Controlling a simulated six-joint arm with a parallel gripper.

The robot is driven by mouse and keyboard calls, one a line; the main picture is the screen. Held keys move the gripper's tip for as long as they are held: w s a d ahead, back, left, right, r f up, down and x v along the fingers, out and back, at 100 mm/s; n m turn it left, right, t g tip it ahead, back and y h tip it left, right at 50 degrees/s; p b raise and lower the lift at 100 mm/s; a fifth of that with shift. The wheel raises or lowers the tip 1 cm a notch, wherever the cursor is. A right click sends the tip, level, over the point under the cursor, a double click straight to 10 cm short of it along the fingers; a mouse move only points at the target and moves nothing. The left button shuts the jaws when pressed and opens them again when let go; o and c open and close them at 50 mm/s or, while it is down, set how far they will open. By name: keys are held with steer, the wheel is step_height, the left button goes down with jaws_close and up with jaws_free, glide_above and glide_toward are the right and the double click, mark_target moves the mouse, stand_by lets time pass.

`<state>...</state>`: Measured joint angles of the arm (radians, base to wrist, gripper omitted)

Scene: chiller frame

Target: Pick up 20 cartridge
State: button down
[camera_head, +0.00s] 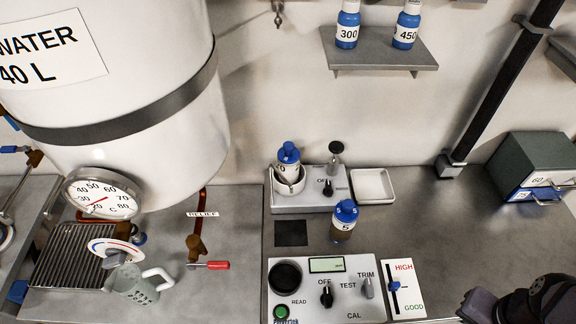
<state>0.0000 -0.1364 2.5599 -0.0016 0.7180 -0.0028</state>
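A white cartridge with a blue cap (289,157) stands slightly tilted in a round white cup (288,184) on the small grey unit at the back. Its label is partly hidden; I make out a 0, but cannot tell whether it reads 20. Another blue-capped cartridge (344,222), marked 5 and brownish at the bottom, stands on the grey counter in front of that unit. Cartridges marked 300 (347,28) and 450 (406,28) stand on the wall shelf. My gripper (477,306) is at the bottom right corner, far from the cartridges, dark and partly cut off; its opening is unclear.
A meter panel (322,290) with knobs and a HIGH/GOOD slider plate (404,288) lie at the front. An empty white tray (373,186) sits behind. A green drawer box (533,165) and a black post (505,85) stand right. The counter's right middle is clear.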

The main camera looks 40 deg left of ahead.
steer(key=c, duration=2.5)
jaws_free()
steer(key=o, duration=1.3)
steer(key=shift+o, duration=0.2)
